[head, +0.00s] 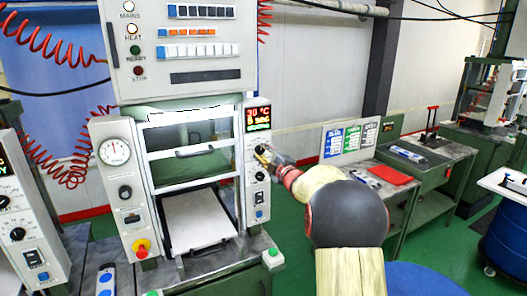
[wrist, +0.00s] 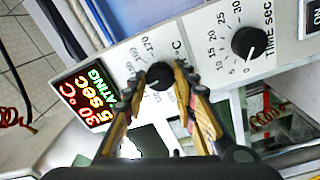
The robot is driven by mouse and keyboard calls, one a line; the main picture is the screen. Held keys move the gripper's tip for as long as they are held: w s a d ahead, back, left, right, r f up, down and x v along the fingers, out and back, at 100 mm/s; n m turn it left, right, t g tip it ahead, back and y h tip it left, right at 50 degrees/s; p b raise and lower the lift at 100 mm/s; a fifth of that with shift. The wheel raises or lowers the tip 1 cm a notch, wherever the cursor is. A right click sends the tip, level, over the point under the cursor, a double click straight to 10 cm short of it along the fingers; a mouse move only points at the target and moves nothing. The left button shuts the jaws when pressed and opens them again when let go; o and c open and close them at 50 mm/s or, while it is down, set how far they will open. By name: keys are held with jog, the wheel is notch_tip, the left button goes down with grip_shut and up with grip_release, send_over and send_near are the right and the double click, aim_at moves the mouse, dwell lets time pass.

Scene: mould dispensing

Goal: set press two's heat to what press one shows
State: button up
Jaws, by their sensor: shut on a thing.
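My gripper (head: 266,155) reaches the right-hand panel of the middle press (head: 115,220). In the wrist view its fingers (wrist: 163,84) are closed around the black °C knob (wrist: 159,73), one on each side. The knob's scale shows numbers up to 170; the fingers hide part of it, and I cannot read its setting. The middle press's display (head: 258,118) reads 30 °C, 5 sec and heating, also in the wrist view (wrist: 85,97). Another press (head: 35,262) is cut off at the left edge. Only the end of its display (head: 3,166) shows, so its heat is not readable.
The TIME sec knob (wrist: 250,43) sits close beside the °C knob. A green bench (head: 425,160) with a red folder (head: 390,175) stands at the right.

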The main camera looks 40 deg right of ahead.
jog(key=m+p, duration=0.3)
jog(key=m, duration=0.3)
jog(key=shift+m, duration=0.4)
jog(key=m+p, duration=0.2)
jog(key=m, duration=0.1)
jog(key=shift+a+h, duration=0.1)
jog(key=shift+h, duration=0.2)
jog(key=shift+f+m+p, duration=0.15)
jog(key=shift+m+p, duration=0.9)
jog(key=shift+m, duration=0.75)
jog(key=o, duration=1.2)
jog(key=shift+c, duration=0.2)
jog(key=v, duration=1.2)
jog(key=shift+r, duration=0.3)
